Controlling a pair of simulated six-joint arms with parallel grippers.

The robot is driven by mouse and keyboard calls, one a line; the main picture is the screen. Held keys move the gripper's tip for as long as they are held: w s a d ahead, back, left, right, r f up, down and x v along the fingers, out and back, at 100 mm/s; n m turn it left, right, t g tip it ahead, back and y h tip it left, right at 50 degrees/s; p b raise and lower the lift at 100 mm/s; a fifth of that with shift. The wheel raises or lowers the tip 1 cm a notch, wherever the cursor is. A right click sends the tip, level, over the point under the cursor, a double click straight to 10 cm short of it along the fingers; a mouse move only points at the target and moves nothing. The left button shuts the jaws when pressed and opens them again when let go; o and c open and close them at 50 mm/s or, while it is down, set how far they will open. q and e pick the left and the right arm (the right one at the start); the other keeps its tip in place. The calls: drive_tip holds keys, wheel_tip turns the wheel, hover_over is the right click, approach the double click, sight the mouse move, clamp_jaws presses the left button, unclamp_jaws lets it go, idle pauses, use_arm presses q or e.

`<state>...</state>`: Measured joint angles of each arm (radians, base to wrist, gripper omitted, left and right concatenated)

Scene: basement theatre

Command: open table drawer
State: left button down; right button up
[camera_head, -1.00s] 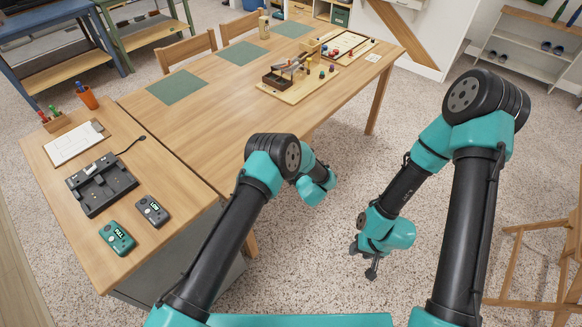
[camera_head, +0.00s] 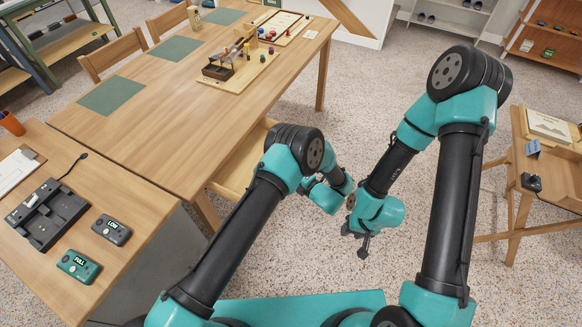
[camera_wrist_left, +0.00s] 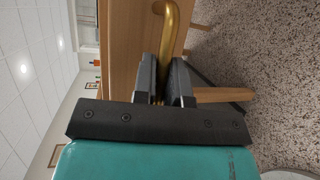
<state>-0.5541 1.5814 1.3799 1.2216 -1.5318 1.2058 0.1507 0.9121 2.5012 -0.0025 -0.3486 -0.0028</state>
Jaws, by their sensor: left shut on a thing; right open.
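The wooden table (camera_head: 150,125) runs from the centre to the upper left in the head view. A light wood drawer (camera_head: 240,165) juts out from under its near right edge, partly hidden by my left arm. In the left wrist view, a curved brass handle (camera_wrist_left: 172,25) stands out from the wooden drawer front (camera_wrist_left: 130,50). My left gripper (camera_wrist_left: 165,72) is shut on this handle. In the head view its fingers are hidden behind my left arm. My right gripper (camera_head: 355,241) is open and empty above the carpet, to the right of the drawer.
A side desk (camera_head: 110,205) at the left holds a black charging dock (camera_head: 45,215) and two handheld devices. Game boards stand on the table's far end. Carpet between is clear.

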use_arm(q)
drive_tip(key=s+d, duration=0.2)
drive_tip(key=d, duration=0.1)
drive_tip(key=shift+d, duration=0.3)
drive_tip(key=c, duration=1.2)
unclamp_jaws()
drive_tip(key=shift+s, duration=0.1)
